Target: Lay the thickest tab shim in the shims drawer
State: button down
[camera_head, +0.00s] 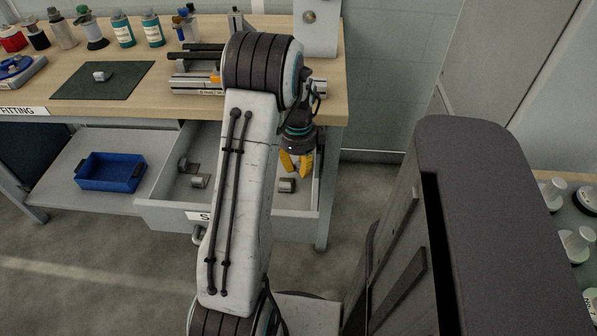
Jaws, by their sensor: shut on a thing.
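My gripper (297,163), with yellow fingers, is over the right part of the open drawer (163,211) and points down. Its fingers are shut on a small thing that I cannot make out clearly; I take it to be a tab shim. A small grey metal piece (287,185) shows just below the fingertips; I cannot tell whether it touches them or lies on the drawer floor. Two more grey metal pieces lie in the drawer's left part, one nearer (200,181) and one farther (184,164). My arm hides the drawer's middle and most of its label.
A dark green mat (126,83) on the workbench (200,113) bears a small grey piece (101,76). Several bottles stand at the bench's back, beside a vise-like fixture (196,83). A blue bin (108,173) sits on the lower shelf. A dark column stands at right.

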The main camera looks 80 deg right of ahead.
aim_at(298, 165)
jog(key=shift+f, duration=1.15)
jog(key=shift+f, duration=0.2)
jog(key=c, duration=1.2)
grip_release()
notch_tip(298, 165, up, 12)
jog(key=shift+a+r+p, duration=0.1)
jog(key=shift+r+p, duration=0.05)
jog(key=shift+p, duration=0.45)
jog(key=shift+w, duration=0.1)
